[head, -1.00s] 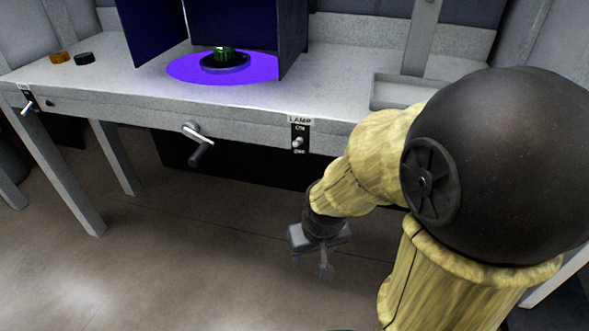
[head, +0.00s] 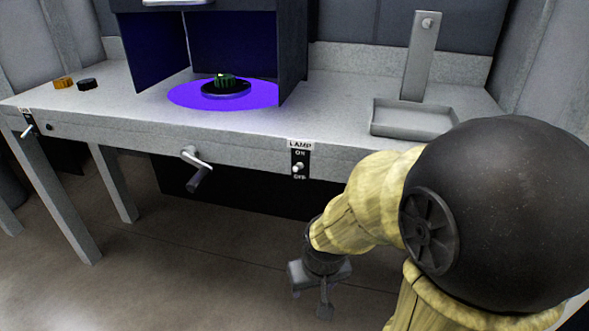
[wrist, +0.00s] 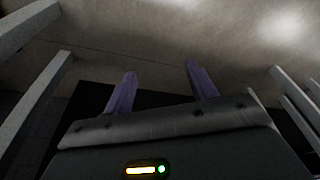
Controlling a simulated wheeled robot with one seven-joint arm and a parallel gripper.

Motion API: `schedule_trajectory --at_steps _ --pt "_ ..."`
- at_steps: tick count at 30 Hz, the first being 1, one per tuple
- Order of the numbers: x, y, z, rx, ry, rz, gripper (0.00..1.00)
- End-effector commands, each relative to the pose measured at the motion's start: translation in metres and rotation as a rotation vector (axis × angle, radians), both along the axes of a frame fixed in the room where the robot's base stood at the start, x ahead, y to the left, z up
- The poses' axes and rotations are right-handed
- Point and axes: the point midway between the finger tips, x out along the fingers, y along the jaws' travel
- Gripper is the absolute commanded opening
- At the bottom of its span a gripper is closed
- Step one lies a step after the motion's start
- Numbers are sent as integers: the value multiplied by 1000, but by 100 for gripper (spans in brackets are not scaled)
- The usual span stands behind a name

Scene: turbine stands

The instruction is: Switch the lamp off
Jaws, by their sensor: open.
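The lamp switch (head: 299,164) is a small pale toggle on a black plate on the bench's front edge. The plate reads ON above and OFF below, under a LAMP label (head: 300,144). I cannot tell surely which way the toggle tilts. Violet light (head: 183,96) falls in a round pool inside the dark booth, around a green-topped object (head: 225,84) on a black disc. My gripper (head: 310,301) is open and empty, hanging below the switch and apart from it. Its purple fingers (wrist: 160,78) show spread in the wrist view; the switch does not show there.
A crank handle (head: 196,172) juts out left of the lamp switch. Another toggle (head: 28,129) sits at the bench's far left. A shallow tray (head: 412,130) and a post (head: 421,57) stand at right. The floor before the bench is clear.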

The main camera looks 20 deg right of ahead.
Motion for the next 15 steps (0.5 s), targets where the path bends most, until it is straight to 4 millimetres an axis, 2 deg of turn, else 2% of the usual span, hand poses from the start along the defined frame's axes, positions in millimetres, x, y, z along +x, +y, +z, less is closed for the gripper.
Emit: schedule_trajectory --at_steps 1,5,8,12,15 --pt "0 0 1 0 0 0 47" --pt "0 0 13 0 0 0 21" --pt "0 0 32 0 0 0 2" --pt "0 0 58 0 0 0 0" --pt "0 0 68 0 0 0 0"
